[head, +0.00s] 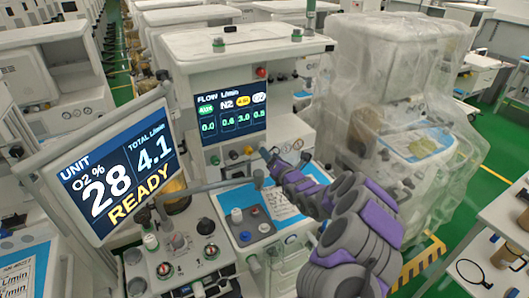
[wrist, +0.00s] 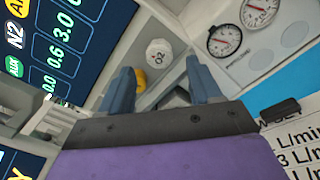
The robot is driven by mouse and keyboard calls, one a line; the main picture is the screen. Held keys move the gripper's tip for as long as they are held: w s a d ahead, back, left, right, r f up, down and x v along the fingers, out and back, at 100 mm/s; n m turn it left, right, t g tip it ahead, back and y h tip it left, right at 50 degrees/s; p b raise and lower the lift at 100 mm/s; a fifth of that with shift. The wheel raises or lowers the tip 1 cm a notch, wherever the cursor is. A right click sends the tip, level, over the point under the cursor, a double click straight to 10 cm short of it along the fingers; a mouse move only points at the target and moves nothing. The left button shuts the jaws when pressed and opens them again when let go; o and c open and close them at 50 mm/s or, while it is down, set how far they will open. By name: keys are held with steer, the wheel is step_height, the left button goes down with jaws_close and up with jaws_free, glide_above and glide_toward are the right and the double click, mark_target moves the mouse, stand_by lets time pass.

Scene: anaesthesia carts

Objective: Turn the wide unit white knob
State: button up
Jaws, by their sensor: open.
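The white knob (wrist: 158,52), marked O2, is on the front panel of the unit with the FLOW L/min screen (head: 231,110). In the wrist view it lies just beyond and between my two blue-grey fingers. My gripper (wrist: 158,66) is open, with nothing held between its fingers. A yellow knob (wrist: 140,80) is beside the white knob, near the left finger. In the head view my gripper (head: 270,155) is at the right end of the knob row, by the yellow knob (head: 248,150), and the white knob is hidden there.
Two round gauges (wrist: 241,27) are right of the knob. A tilted READY monitor (head: 120,168) stands at left on a lower control panel (head: 180,256). A plastic-covered machine (head: 400,95) stands at right. Green floor (head: 490,145) shows beyond.

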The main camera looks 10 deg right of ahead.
steer(key=x, duration=0.5)
steer(key=shift+a+b, duration=0.1)
steer(key=shift+b, duration=0.3)
steer(key=shift+f, duration=0.1)
steer(key=c, duration=1)
steer(key=shift+n+b, duration=0.45)
steer(key=shift+n, duration=1.15)
steer(key=shift+c, duration=0.2)
steer(key=o, duration=1)
steer(key=shift+o, duration=0.2)
